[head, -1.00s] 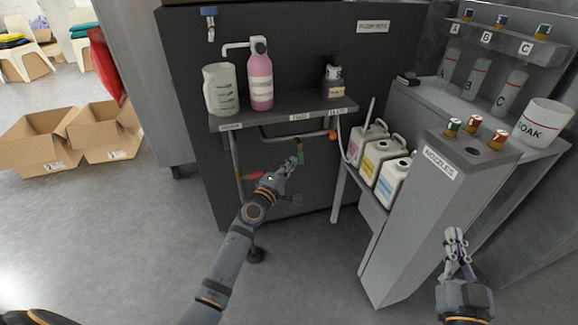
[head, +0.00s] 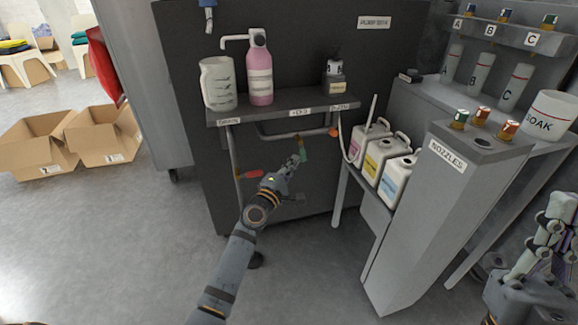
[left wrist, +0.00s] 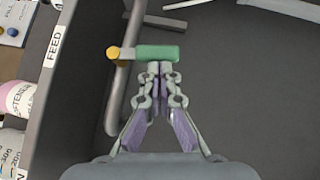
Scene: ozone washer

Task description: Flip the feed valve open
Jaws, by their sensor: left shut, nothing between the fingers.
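The feed valve has a green handle (head: 301,151) on the pipe below the FEED label (head: 302,112), under the dark shelf. In the left wrist view its green handle (left wrist: 158,52) lies sideways, with a round yellow end (left wrist: 113,53) at its left, beside the grey pipe. My left gripper (head: 295,163) is shut and empty. Its fingertips (left wrist: 160,68) are right at the handle's near side; I cannot tell whether they touch it. My right gripper (head: 549,232) is at the right edge, away from the valve, partly hidden by its own links.
A red handle (head: 250,173) sits to the left and an orange one (head: 333,132) to the right on the neighbouring pipes. A jug (head: 218,84) and a pink bottle (head: 260,75) stand on the shelf above. White canisters (head: 396,182) stand at the right.

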